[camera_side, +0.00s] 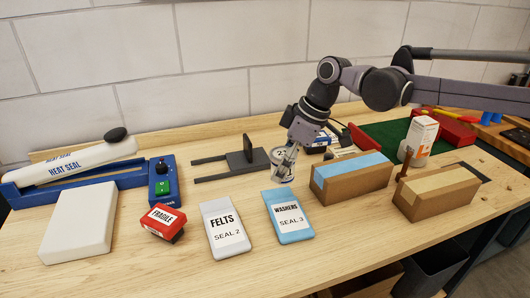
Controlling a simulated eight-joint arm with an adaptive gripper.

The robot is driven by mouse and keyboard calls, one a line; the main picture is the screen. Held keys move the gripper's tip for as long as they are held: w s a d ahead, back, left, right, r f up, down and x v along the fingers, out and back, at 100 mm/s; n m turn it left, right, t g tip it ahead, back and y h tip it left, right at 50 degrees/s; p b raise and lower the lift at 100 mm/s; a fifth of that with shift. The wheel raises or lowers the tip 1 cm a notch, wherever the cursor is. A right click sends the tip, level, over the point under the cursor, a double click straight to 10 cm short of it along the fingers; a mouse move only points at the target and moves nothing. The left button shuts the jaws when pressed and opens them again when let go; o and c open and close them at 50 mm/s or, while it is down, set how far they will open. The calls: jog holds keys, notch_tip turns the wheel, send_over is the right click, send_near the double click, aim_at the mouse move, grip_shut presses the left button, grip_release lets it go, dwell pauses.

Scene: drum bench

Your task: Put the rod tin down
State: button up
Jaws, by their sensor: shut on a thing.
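The rod tin (282,170) is a small light-coloured can with a label. It is upright in the middle of the bench, behind the blue washers packet. My gripper (288,155) comes down from above and is shut on the tin. The fingers hide part of the tin's upper side. I cannot tell whether the tin's base touches the bench top.
A dark grey stand (245,160) is just left of the tin, and a blue-topped carton (350,178) is to its right. The washers packet (288,215) and felts packet (226,228) lie in front. A heat sealer (70,165) is at left.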

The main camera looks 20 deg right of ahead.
jog(key=s+d+f+m, duration=0.1)
jog(key=s+d, duration=0.4)
jog(key=d, duration=0.5)
jog(key=s+d+f+m+t, duration=0.15)
jog(key=s+d, duration=0.25)
jog(key=d, duration=0.5)
jog(key=s+d+m, duration=0.1)
jog(key=s+d, duration=0.4)
jog(key=d, duration=0.5)
jog(key=shift+g+h, duration=0.25)
jog(key=shift+h, duration=0.15)
jog(key=w+a+f, duration=0.1)
jog(key=a+f, duration=0.1)
jog(key=a, duration=0.1)
jog(key=w+a+f, duration=0.1)
jog(key=a+f, duration=0.1)
jog(key=a, duration=0.2)
jog(key=w+a+f, duration=0.1)
jog(key=a+f, duration=0.1)
jog(key=a, duration=0.1)
jog(key=shift+w+a+f, duration=0.3)
jog(key=shift+a+f, duration=0.1)
jog(key=shift+f, duration=1.95)
jog(key=shift+f, duration=0.2)
jog(key=o, duration=1.3)
